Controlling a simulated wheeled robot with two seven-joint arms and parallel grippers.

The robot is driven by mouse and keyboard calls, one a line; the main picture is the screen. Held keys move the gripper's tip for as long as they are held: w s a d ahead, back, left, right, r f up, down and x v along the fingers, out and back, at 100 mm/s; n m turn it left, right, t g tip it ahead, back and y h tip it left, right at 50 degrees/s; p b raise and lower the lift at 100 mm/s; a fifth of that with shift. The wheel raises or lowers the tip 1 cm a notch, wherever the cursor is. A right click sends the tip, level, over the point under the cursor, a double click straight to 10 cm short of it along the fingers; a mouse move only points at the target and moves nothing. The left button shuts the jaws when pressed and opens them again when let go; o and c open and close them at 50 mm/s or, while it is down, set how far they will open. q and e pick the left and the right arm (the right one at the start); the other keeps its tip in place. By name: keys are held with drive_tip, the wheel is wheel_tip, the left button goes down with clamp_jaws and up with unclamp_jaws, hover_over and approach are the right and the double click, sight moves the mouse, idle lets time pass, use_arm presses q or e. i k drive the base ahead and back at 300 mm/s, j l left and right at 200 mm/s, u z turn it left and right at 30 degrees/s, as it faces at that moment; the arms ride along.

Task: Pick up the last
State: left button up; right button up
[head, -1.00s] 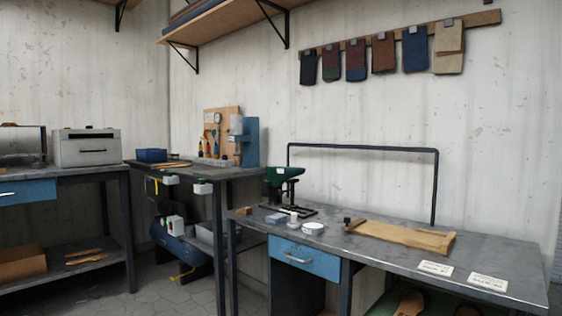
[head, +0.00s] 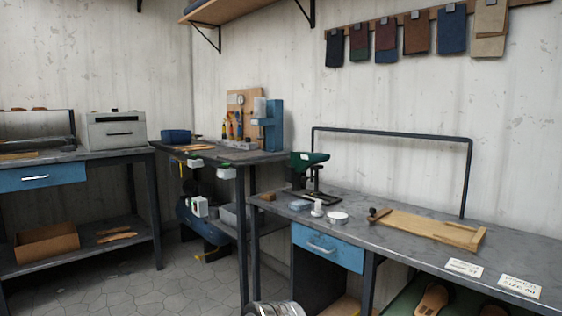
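Tan, foot-shaped pieces (head: 432,299) lie on the green lower shelf under the right bench, cut by the bottom edge of the head view; a darker one (head: 494,310) barely shows beside them. Flat brown sole-shaped pieces (head: 116,236) lie on the lower shelf of the left bench. I cannot tell for sure which of these is a last. Neither of my grippers shows in the head view.
A cardboard box (head: 47,243) sits on the left lower shelf.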

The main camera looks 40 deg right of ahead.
sight(301, 160)
drive_tip(key=i+u, duration=0.15)
drive_tip(key=i, duration=1.95)
drive_tip(key=i+z, duration=0.1)
drive_tip(key=i, duration=0.4)
drive_tip(key=i+j+z, duration=0.15)
drive_tip(key=i, duration=0.35)
drive_tip(key=i+z, duration=0.1)
drive_tip(key=i, duration=0.4)
drive_tip(key=i+j+z, duration=0.1)
drive_tip(key=i+j, duration=0.15)
drive_tip(key=i, duration=0.25)
